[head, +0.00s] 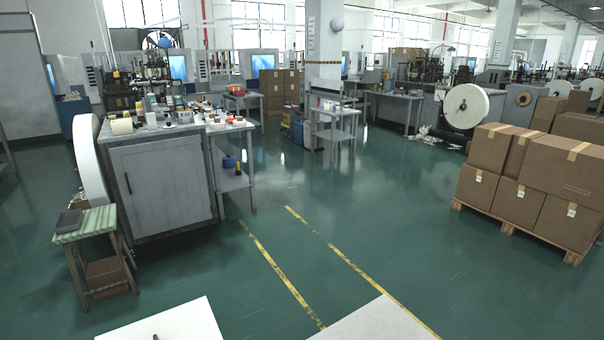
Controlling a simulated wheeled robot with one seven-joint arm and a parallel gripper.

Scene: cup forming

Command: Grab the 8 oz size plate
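I cannot make out an 8 oz size plate in the head view. A grey cabinet workbench (160,185) stands at the left. Its top is crowded with small items, including a pale roll (121,126) and a red item (184,116), most too small to identify. My gripper does not show in the head view.
A stool with a striped green top (95,222) and a large white paper reel (88,160) stand left of the workbench. Stacked cartons (520,185) sit on a pallet at right. A small table (335,125) stands mid-distance. Open green floor (350,220) with yellow lines lies between.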

